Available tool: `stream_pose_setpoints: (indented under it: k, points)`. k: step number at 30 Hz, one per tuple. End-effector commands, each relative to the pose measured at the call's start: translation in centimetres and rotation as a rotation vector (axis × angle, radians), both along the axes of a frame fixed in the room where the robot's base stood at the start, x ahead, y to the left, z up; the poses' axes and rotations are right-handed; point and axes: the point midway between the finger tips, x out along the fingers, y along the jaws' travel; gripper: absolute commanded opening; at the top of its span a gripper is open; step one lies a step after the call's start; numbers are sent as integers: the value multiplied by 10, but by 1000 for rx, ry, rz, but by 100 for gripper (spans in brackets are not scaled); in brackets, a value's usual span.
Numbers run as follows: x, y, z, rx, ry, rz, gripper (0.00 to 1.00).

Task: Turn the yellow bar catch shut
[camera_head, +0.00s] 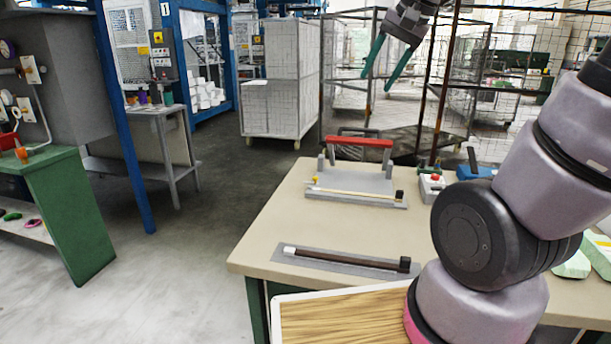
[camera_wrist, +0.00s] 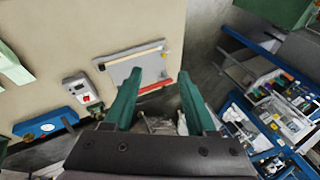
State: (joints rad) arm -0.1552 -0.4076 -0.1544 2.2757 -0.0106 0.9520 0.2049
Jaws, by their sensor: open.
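A grey plate fixture (camera_head: 355,181) with a raised red handle (camera_head: 359,141) stands on the beige table. A thin pale-yellow bar (camera_head: 350,196) lies along its near edge, with a black block at its right end and a small yellow knob (camera_head: 316,180) near its left end. The bar (camera_wrist: 130,53) and knob (camera_wrist: 164,56) also show in the wrist view. I cannot tell whether this catch is open or shut. My gripper (camera_head: 378,82) is open and empty, high above and beyond the fixture. Its green fingers (camera_wrist: 157,80) point down, apart from everything.
A dark brown bar (camera_head: 345,259) on a grey strip lies nearer on the table (camera_head: 262,243). A small box with a red button (camera_head: 433,183) and a blue device (camera_head: 478,172) stand to the right. A wooden-topped tray (camera_head: 340,318) is in front. Wire cages stand behind.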

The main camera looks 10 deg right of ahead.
Motion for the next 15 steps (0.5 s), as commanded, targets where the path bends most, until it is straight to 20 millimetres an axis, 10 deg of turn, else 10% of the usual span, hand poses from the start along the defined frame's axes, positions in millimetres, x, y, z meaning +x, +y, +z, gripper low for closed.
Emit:
stream_pose_setpoints:
  k: [15]
  points:
    - [132, 10, -56, 30, 235, -237, 57]
